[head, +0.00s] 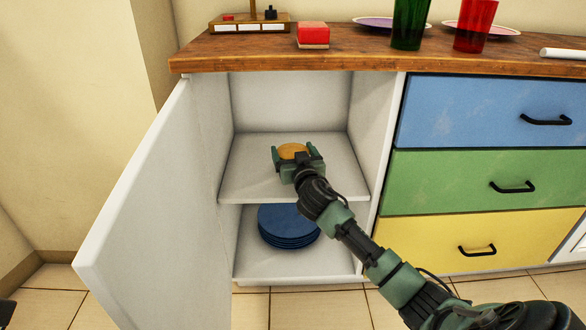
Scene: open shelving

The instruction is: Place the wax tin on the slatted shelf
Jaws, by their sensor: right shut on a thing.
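A round orange-yellow tin (292,150), which I take to be the wax tin, is held between the fingers of my right gripper (293,156). The right arm reaches in from the lower right into the open cabinet. The gripper and tin are over the upper shelf (245,182), around its middle. This shelf is plain white; I see no slats on it. I cannot tell whether the tin touches the shelf, as the gripper hides its lower part. My left gripper is not in view.
The cabinet door (150,210) stands open to the left. Blue plates (288,228) are stacked on the cabinet floor below. The upper shelf is otherwise bare. On the wooden counter (360,52) are a red-topped block (313,35), a green cup (409,25) and a red cup (475,27).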

